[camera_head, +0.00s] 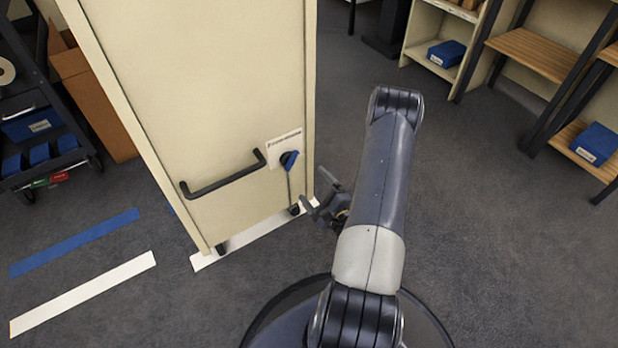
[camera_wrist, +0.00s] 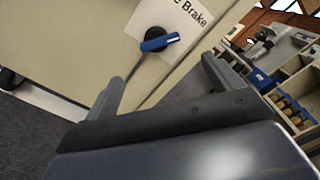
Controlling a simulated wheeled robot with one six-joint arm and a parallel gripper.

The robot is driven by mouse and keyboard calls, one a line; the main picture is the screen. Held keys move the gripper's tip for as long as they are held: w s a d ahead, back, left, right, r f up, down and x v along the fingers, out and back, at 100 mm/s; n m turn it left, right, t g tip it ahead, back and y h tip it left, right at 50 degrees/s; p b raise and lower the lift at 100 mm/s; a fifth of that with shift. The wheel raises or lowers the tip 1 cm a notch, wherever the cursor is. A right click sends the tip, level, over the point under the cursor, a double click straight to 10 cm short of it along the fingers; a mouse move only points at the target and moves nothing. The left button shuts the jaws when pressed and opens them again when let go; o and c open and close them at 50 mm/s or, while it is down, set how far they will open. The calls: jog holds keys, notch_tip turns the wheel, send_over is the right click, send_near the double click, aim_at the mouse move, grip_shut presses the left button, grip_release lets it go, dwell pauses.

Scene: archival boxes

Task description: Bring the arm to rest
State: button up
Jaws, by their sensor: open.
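My arm reaches up and forward in the head view, bent at the elbow, with my gripper (camera_head: 322,208) hanging low to the left of the forearm. My gripper also shows in the wrist view (camera_wrist: 160,88), its two fingers apart with nothing between them. It faces the cream cabinet (camera_head: 205,80), close to its lower right edge. A blue brake lever (camera_head: 289,159) on a black knob sits on a white label plate there. In the wrist view the lever (camera_wrist: 160,42) is beyond the fingertips, apart from them.
The cabinet has a black handle (camera_head: 222,183) and stands on casters by a white floor strip (camera_head: 255,235). A dark cart (camera_head: 40,120) and a cardboard box (camera_head: 95,95) are at left. Shelves with blue boxes (camera_head: 446,53) stand at back right. The carpet at right is clear.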

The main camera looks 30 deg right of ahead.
jog(key=w+b, duration=0.2)
jog(key=w, duration=0.9)
jog(key=shift+a, duration=0.2)
jog(key=shift+s, duration=0.15)
